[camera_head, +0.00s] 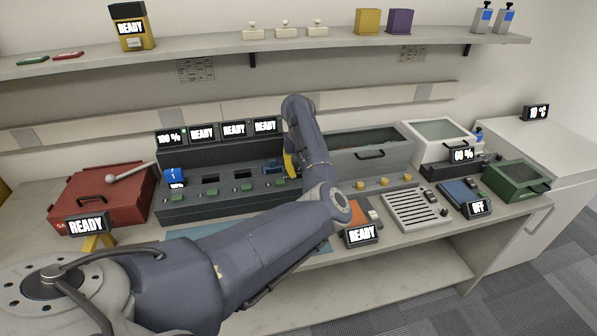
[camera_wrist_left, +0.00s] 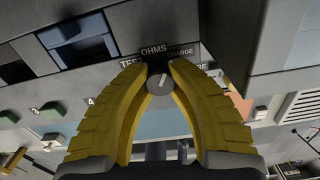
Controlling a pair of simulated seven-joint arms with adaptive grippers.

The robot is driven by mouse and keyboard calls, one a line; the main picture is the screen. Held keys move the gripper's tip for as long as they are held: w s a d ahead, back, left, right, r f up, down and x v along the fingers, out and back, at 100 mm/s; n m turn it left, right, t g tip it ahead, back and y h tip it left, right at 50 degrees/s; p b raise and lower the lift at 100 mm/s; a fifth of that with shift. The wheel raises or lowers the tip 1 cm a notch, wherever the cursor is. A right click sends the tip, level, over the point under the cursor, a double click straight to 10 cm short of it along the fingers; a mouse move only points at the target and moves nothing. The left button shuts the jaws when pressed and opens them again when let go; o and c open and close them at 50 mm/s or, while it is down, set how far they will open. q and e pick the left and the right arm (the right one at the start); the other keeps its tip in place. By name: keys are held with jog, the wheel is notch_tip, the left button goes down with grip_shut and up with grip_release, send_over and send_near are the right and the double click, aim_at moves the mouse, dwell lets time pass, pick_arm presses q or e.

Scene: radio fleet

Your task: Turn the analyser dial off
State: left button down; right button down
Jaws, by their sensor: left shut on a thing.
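The analyser dial (camera_wrist_left: 159,84) is a small grey round knob with a light pointer line, seen in the left wrist view on a dark panel. Labels around it read OHMS and CHARGE; others beside it are partly covered. My left gripper (camera_wrist_left: 160,72) has its yellow ribbed fingers closed around the dial, one on each side. In the head view the left gripper (camera_head: 290,166) is at the right end of the dark grey bench unit (camera_head: 215,205), and the dial is hidden behind my arm. My right gripper is in neither view.
The bench unit carries green buttons and displays reading 100 % and READY. A red case (camera_head: 100,195) stands left, a grey bin (camera_head: 365,155) right. Further right are a white vented plate (camera_head: 412,210), an OFF display (camera_head: 478,208) and a green box (camera_head: 517,183). A shelf runs above.

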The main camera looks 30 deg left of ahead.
aim_at(299, 170)
pick_arm(q)
jog(key=n, duration=0.5)
jog(key=shift+n, duration=0.3)
jog(key=n, duration=1.2)
jog(key=shift+n, duration=0.3)
jog(key=n, duration=0.5)
jog(key=shift+n, duration=0.3)
jog(key=c, duration=1.1)
grip_release()
jog(key=shift+o, duration=0.2)
notch_tip(299, 170, up, 12)
